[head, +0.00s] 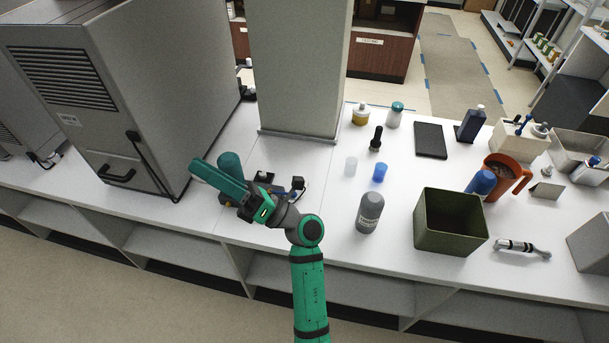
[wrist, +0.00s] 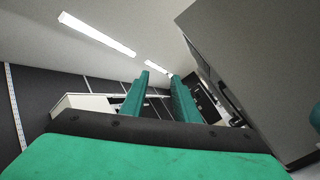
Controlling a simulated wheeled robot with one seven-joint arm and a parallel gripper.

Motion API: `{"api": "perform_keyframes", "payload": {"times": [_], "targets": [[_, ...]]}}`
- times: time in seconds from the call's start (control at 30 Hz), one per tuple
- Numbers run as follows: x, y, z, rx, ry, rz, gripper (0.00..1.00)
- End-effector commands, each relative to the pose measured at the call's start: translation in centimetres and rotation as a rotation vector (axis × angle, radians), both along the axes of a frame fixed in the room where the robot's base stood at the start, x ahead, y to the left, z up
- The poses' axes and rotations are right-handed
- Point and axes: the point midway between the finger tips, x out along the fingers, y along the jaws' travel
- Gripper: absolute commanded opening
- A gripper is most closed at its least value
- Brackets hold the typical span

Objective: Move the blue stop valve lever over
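My gripper (head: 214,164) is teal and raised above the white counter, in front of the big grey machine. Its two fingers point up and left in the head view and stand apart with nothing between them. The wrist view shows the same open fingers (wrist: 160,74) against ceiling and walls. A low dark fitting with a black knob (head: 298,183) sits on the counter behind my gripper, partly hidden by it. Dark blue shows on this fitting, but I cannot make out a lever for certain. The wrist view does not show the fitting clearly.
The grey machine (head: 130,85) stands left and a grey pillar (head: 297,65) behind. The counter's front edge (head: 420,275) has some clear room.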

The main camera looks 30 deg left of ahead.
Motion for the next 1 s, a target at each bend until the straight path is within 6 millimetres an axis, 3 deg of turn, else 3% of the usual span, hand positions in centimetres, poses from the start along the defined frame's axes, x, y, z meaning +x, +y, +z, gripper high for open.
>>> {"api": "perform_keyframes", "payload": {"times": [0.23,0.47,0.67,0.8,1.0], "targets": [[0.4,3.7,-3.4,-0.275,-0.371,0.053,0.28],[3.2,4.1,-8.6,-0.560,-0.691,0.107,0.28],[7.9,1.5,-13.3,-0.838,-0.944,0.161,0.28],[12.3,-2.1,-15.9,-1.049,-1.101,0.204,0.28],[17.9,-7.8,-17.4,-1.306,-1.254,0.259,0.28]]}}
